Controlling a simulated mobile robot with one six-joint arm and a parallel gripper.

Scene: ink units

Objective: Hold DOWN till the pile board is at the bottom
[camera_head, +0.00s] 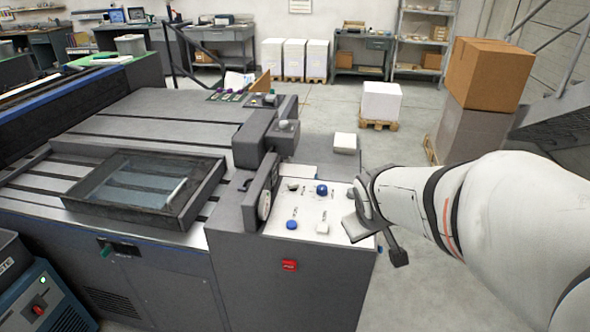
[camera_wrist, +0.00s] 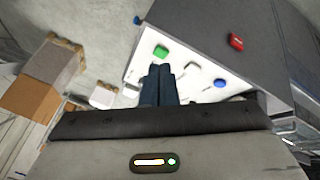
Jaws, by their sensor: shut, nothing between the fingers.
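The white control panel (camera_head: 308,213) on top of the grey machine carries several buttons and knobs. In the head view I see a blue button (camera_head: 292,225), a white button (camera_head: 322,228) and a blue knob (camera_head: 321,189). The wrist view shows a green button (camera_wrist: 160,52) and a blue button (camera_wrist: 219,83). Labels are too small to read, so I cannot tell which is DOWN. My gripper (camera_head: 354,222) is over the panel's right edge. In the wrist view its dark fingers (camera_wrist: 160,70) are shut and empty, just short of the green button. I cannot make out the pile board for certain.
A red switch (camera_head: 289,265) is on the machine's front face. A grey housing (camera_head: 262,150) rises left of the panel. Cardboard boxes (camera_head: 488,73) stand at the right, and a small white stack (camera_head: 345,143) lies behind the panel. Floor beyond is mostly clear.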

